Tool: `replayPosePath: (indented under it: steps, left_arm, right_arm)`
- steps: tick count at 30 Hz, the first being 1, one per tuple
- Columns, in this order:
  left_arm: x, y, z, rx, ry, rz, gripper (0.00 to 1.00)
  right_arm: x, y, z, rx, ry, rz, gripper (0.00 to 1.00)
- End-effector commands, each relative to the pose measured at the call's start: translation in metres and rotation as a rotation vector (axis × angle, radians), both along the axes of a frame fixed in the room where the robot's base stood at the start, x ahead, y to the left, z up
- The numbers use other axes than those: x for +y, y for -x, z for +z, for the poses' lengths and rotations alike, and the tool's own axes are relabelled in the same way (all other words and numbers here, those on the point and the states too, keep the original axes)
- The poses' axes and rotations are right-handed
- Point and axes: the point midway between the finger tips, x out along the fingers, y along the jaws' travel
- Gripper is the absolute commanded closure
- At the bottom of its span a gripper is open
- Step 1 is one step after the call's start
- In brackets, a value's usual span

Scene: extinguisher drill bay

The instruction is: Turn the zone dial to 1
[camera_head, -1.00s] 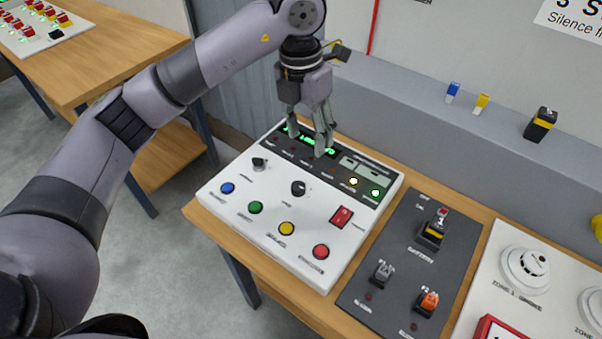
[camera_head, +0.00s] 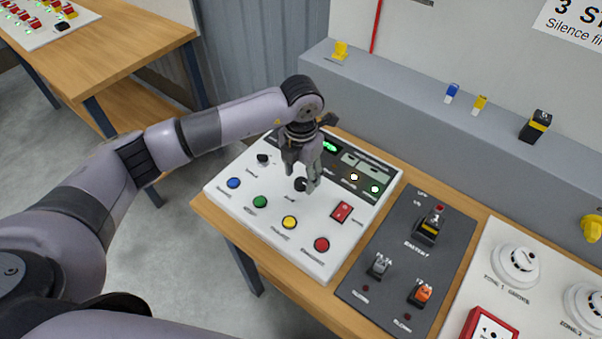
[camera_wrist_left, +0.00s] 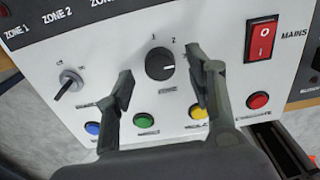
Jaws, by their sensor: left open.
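The zone dial (camera_head: 300,184) is a round black knob on the white control panel (camera_head: 228,207). Any label farther right is hidden by a finger. My left gripper (camera_head: 301,178) is open over the dial. In the left wrist view its fingers (camera_wrist_left: 161,68) stand on either side of the dial with gaps visible. My right gripper is not in view.
A small key-like switch (camera_wrist_left: 70,82) is left of the dial. A red rocker switch (camera_head: 341,211) is to the right. Blue, green, yellow and red buttons (camera_head: 321,245) line the panel front. A dark switch plate (camera_head: 392,285) lies to the right.

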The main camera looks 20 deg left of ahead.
Motion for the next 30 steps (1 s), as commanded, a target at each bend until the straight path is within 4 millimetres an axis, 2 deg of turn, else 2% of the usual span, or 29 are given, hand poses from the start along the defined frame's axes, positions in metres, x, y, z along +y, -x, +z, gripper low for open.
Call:
replayPosePath:
  steps: [6,14,30]
  left_arm:
    - [0.0,0.0,-0.016,0.0,0.0,0.001,0.51]
    - [0.0,0.0,-0.018,-0.001,0.0,0.0,0.51]
    - [0.0,0.0,-0.018,-0.001,0.001,0.0,0.85]
  right_arm:
    - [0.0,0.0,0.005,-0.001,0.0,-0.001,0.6]
    - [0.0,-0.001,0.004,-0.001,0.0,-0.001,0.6]
    - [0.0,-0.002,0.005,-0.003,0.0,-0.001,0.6]
